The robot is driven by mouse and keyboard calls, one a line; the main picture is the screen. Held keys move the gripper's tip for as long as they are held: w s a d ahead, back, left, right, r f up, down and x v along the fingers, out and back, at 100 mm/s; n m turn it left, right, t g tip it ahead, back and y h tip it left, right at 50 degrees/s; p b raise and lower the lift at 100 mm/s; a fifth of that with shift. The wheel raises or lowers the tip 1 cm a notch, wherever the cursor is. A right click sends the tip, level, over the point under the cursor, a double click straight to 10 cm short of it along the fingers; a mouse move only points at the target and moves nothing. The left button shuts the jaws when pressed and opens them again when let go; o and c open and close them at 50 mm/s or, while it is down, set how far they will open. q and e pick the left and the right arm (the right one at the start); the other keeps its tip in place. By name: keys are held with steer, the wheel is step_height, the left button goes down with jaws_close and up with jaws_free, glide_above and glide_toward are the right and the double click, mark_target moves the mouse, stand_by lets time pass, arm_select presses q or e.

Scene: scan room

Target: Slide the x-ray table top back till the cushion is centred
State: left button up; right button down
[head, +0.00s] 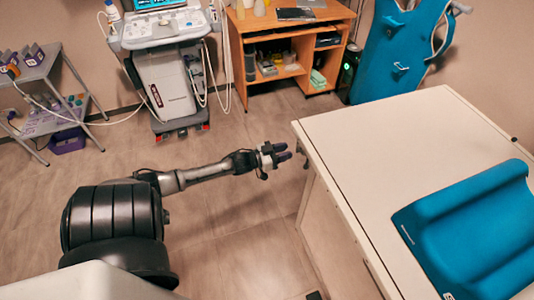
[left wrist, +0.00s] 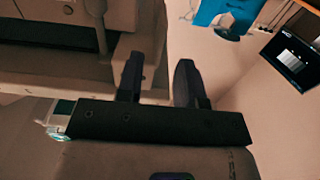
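The x-ray table top (head: 370,145) is a long pale slab on the right of the head view. A blue moulded cushion (head: 470,225) lies on it towards the right edge of the picture, partly cut off. My left gripper (head: 286,152) is just left of the table's far left corner, its fingers pointing at the table's end. In the left wrist view the two dark fingers (left wrist: 158,80) stand apart, with a pale part of what looks like the table (left wrist: 60,85) beside and behind the left finger. I cannot tell whether they touch. My right gripper is not in view.
A wheeled ultrasound machine (head: 168,85), a wooden desk (head: 285,45) and a blue apron on a stand (head: 400,50) stand along the back wall. A grey shelf trolley (head: 45,105) is at far left.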

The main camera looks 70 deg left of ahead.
arm_select(q)
steer(key=s+p, duration=0.1)
steer(key=s, duration=0.6)
steer(key=shift+s+p, duration=0.3)
steer(key=shift+s, duration=0.05)
